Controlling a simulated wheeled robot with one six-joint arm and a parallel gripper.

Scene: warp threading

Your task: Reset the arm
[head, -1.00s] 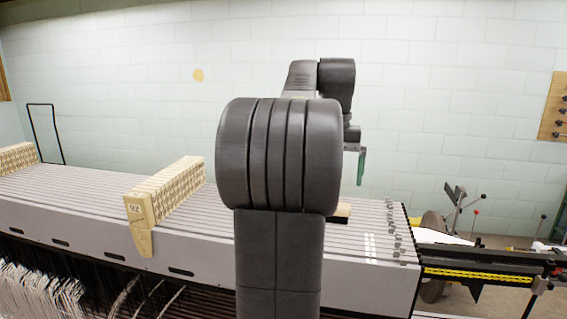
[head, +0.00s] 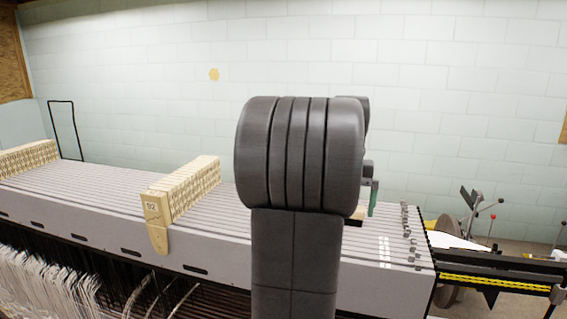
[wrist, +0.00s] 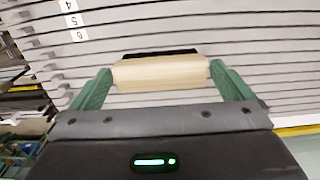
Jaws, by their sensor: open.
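My gripper (wrist: 160,72) is open in the wrist view, its two green fingers wide apart. A pale wooden block (wrist: 160,76) with a black part behind it shows between and beyond the fingertips. I cannot tell whether the fingers touch it. In the head view, one green finger of my gripper (head: 373,198) shows just right of my large dark arm joint, low over the right part of the grey slatted loom top (head: 215,232). The rest of the gripper is hidden behind my arm. A bit of the block (head: 353,221) shows beside the arm.
A row of wooden blocks (head: 158,208) marked 92 stands across the slats left of my arm. Another row (head: 30,158) is at the far left. Small metal pieces (head: 408,225) line the right end. A machine with levers (head: 470,215) stands beyond it. White threads hang at lower left.

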